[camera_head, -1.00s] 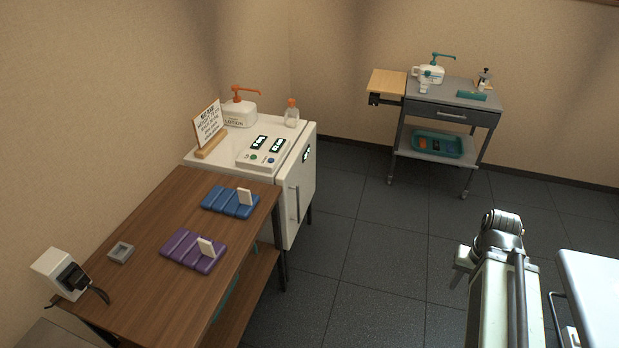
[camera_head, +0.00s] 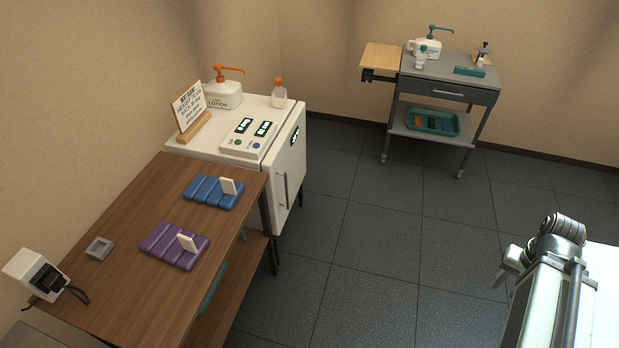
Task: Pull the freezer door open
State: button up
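The freezer (camera_head: 222,143) is a white box-shaped unit against the left wall, beyond the wooden table. Its door (camera_head: 290,165) faces right and looks shut, with a vertical metal handle (camera_head: 284,190) and a small dark display near the top. My arm is at the lower right, and my gripper (camera_head: 504,275) points left and down, well apart from the freezer with bare floor between. The gripper is small here and its fingers cannot be told apart. Nothing can be seen held in it.
A wooden table (camera_head: 125,225) with blue and purple pads stands in front of the freezer. A lotion bottle (camera_head: 222,95), a sign and a control panel sit on the freezer. A grey cart (camera_head: 440,92) stands at the back. The dark floor (camera_head: 365,235) between is clear.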

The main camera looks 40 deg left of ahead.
aim_at(284, 162)
jog(key=z, duration=0.3)
jog(key=i, duration=0.75)
jog(key=u, duration=3.5)
